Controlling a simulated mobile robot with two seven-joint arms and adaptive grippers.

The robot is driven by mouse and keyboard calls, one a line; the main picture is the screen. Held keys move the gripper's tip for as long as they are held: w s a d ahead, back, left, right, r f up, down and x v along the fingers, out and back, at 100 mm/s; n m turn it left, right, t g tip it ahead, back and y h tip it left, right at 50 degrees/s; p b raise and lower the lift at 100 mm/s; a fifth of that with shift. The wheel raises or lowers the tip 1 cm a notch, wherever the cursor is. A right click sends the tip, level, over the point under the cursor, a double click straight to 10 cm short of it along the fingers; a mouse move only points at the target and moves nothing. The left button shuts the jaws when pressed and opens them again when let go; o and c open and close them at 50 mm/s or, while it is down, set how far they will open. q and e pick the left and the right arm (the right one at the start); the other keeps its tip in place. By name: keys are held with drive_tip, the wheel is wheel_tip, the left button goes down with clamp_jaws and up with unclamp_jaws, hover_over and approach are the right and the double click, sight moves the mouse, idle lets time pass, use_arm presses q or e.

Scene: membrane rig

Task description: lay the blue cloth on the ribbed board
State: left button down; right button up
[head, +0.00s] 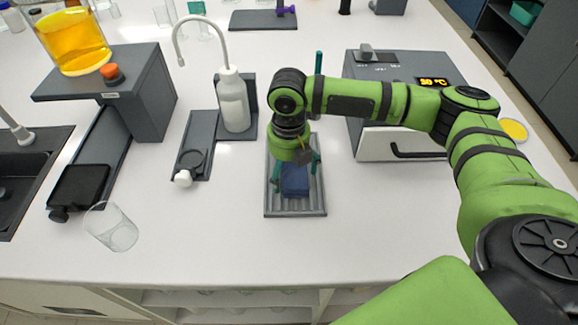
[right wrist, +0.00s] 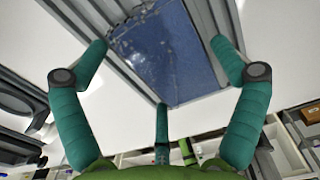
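The blue cloth (head: 295,180) lies as a small dark-blue rectangle on the grey ribbed board (head: 295,213), with ribs showing beside it and in front of it. In the right wrist view the cloth (right wrist: 172,62) looks flat, with a creased edge at its upper left, and the ribbed board (right wrist: 100,18) shows around it. My right gripper (head: 297,172) is just above the board, with its teal fingers spread wide on either side of the cloth. The gripper hides the cloth's far part in the head view. My left gripper is not in view.
A white squeeze bottle (head: 233,100) stands behind and left of the board. A grey box with a lit display (head: 432,82) stands to the right. A glass beaker (head: 110,228) is tipped at the front left. The bench in front of the board is clear.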

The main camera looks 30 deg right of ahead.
sight(289, 171)
drive_tip(key=shift+r, duration=0.1)
wheel_tip(289, 171, up, 12)
drive_tip(key=b, duration=0.2)
idle(0.5)
drive_tip(key=shift+r, duration=0.1)
